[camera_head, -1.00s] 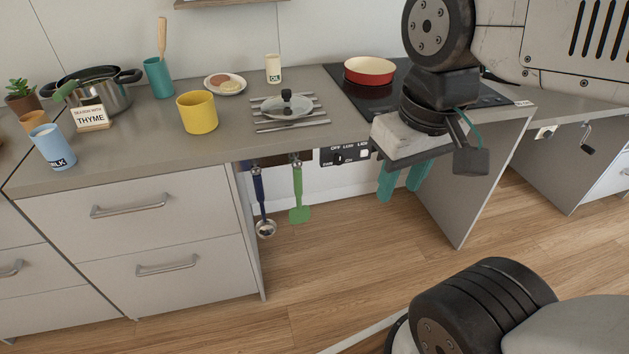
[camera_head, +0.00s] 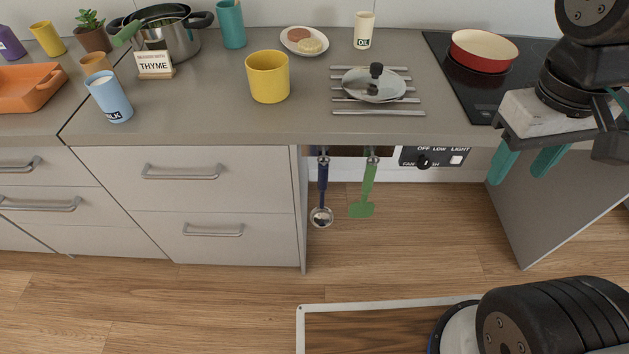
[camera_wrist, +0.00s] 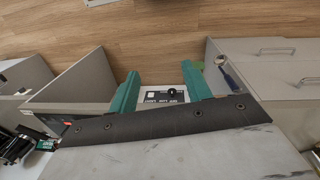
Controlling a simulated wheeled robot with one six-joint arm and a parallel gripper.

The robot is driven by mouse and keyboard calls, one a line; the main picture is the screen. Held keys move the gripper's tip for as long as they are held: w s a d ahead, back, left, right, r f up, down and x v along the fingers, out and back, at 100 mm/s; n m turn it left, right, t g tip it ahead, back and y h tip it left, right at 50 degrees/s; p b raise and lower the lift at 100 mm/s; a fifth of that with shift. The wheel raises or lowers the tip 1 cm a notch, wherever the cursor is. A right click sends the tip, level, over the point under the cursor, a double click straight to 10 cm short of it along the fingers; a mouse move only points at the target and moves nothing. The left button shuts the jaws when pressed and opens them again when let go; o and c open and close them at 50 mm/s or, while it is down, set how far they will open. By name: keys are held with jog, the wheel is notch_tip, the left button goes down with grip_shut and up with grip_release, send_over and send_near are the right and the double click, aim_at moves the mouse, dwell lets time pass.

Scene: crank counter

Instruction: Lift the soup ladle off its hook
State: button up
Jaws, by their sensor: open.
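The soup ladle (camera_head: 322,180) has a dark blue handle and a round metal bowl. It hangs upright, bowl down, under the counter's front edge, beside the drawers. Its top and hook are too small to make out clearly. In the wrist view the ladle (camera_wrist: 231,80) shows right of my fingers, partly cut off by my gripper's body. My gripper (camera_head: 518,175) has two teal fingers, spread apart and empty. It is well to the right of the ladle, near the hob end, and touches nothing. It also shows in the wrist view (camera_wrist: 160,70).
A green spatula (camera_head: 363,207) hangs just right of the ladle. A control panel (camera_head: 432,157) with a knob lies between the spatula and my gripper. The drawer unit (camera_head: 190,205) borders the ladle on the left. A side panel (camera_head: 560,205) stands at right.

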aim_at(321, 179)
jog(key=w+a+f+n+h, duration=0.4)
jog(key=w+f+n+h, duration=0.8)
jog(key=w, duration=0.2)
jog(key=w+a+f+n+t+y, duration=0.2)
jog(key=a+f+n+t, duration=0.3)
jog(key=a+f+n, duration=0.1)
jog(key=w+a+f+n+t+y, duration=0.2)
jog(key=a+f+n+t, duration=0.4)
jog(key=a+f, duration=0.1)
jog(key=w+a+f+n+t+y, duration=0.1)
jog(key=a+f+n+t+y, duration=0.1)
jog(key=a+f+n+t, duration=0.3)
jog(key=shift+w+a+f+n+t+y, duration=0.2)
jog(key=shift+a+f+n, duration=0.25)
jog(key=shift+a, duration=0.4)
jog(key=shift+w+a+f+n+t+y, duration=0.2)
jog(key=shift+a+f+n, duration=0.15)
jog(key=shift+a+f, duration=0.35)
jog(key=shift+w+a+r, duration=0.15)
jog(key=shift+w+a, duration=0.1)
jog(key=shift+w, duration=0.05)
jog(key=x, duration=0.7)
jog(key=shift+w, duration=0.15)
